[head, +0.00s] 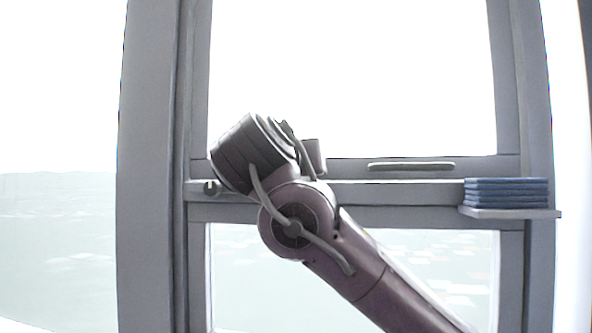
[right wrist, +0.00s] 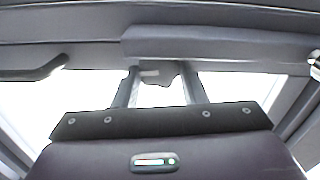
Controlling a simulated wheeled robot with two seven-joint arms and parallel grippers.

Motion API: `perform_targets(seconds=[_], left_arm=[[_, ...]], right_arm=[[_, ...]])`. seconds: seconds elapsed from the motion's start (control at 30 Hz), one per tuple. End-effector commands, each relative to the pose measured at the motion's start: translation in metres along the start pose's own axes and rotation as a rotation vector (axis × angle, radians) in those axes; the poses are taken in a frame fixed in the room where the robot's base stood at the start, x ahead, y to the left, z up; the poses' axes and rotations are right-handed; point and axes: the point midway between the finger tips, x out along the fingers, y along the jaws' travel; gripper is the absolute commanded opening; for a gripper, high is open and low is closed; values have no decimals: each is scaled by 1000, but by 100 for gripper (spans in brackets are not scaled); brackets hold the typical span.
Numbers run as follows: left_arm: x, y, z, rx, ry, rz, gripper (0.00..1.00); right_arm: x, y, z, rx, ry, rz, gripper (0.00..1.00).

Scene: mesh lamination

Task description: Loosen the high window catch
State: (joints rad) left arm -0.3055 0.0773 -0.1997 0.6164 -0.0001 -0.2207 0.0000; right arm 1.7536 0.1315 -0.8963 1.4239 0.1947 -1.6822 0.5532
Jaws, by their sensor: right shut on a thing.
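The window catch (right wrist: 157,78) shows in the right wrist view as a small grey piece under the edge of a rail, partly hidden. The two fingers of my right gripper (right wrist: 160,74) reach up to it, one on each side, and are shut on it. In the head view my right arm comes in from the lower right, and its wrist hides the fingers and the catch at the window's middle rail. A small grey block shows just right of the wrist; I cannot tell what it is. My left gripper is not in view.
The grey window frame (head: 150,200) surrounds an upper and a lower pane. A bar handle (head: 411,166) is right of my wrist, and a small round fitting (head: 211,188) is left of it. A blue stack (head: 505,193) sits on a small ledge (head: 510,213) at right.

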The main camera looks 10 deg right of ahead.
Motion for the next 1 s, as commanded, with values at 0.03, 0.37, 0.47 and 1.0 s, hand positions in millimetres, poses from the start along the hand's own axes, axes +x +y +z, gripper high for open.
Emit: perform_targets(seconds=[0.03,0.37,0.47,1.0], left_arm=[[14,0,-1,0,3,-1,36],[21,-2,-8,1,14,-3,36],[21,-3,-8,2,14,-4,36],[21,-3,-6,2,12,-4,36]], right_arm=[[-1,0,5,-55,3,0,15],[0,-1,-1,-270,3,1,15],[0,-1,-1,-269,3,1,15],[0,0,0,-266,2,1,60]])
